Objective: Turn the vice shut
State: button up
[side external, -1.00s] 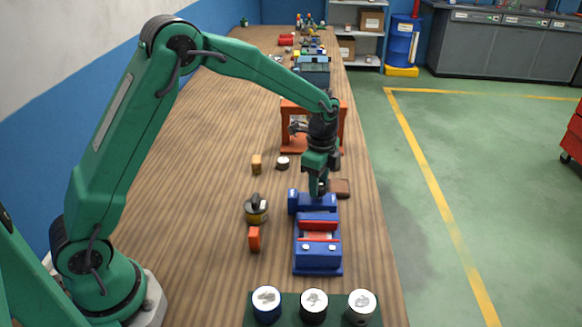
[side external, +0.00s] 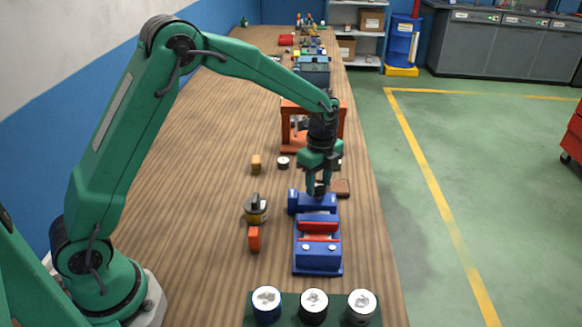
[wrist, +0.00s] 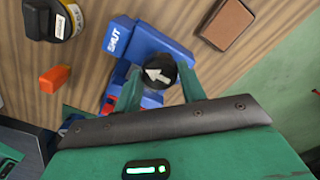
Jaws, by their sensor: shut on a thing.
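The blue vice (side external: 318,262) stands near the right edge of the bench, and a red jaw (side external: 318,226) shows on it. Part of the vice also shows in the wrist view, with the white word SHUT on its blue body (wrist: 150,38). A black round knob (wrist: 160,72) with a white arrow sits on the vice. The arrow points left in the wrist view, below the word rather than straight at it. My gripper (side external: 318,190) points down over the back end of the vice. In the wrist view its green fingers (wrist: 160,86) are closed on the knob's two sides.
A black and yellow round object (side external: 256,210) and an orange block (side external: 254,239) stand left of the vice. A brown block (side external: 341,188) lies behind it to the right. Several white-topped cans (side external: 314,299) stand in front. An orange stand (side external: 287,125) is behind my gripper.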

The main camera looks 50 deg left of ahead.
aim_at(319, 185)
jog(key=o, duration=1)
jog(key=shift+c, duration=0.2)
jog(key=shift+r, duration=0.15)
notch_tip(319, 185, up, 7)
jog(key=shift+f, duration=0.1)
jog(key=shift+r, duration=0.45)
jog(key=shift+r, duration=0.1)
jog(key=shift+s+r, duration=0.2)
jog(key=s+a+r+n+t, duration=0.2)
jog(key=s+r+n, duration=0.4)
jog(key=s, duration=0.4)
jog(key=s+a+r+n+t, duration=0.2)
jog(key=s+r+n, duration=0.4)
jog(key=s, duration=0.4)
jog(key=s+f+n+t, duration=0.1)
jog(key=s+f+n, duration=0.2)
jog(key=s+n, duration=0.3)
jog(key=shift+s+a+t, duration=0.3)
jog(key=shift+s+a, duration=0.1)
jog(key=shift+s, duration=0.3)
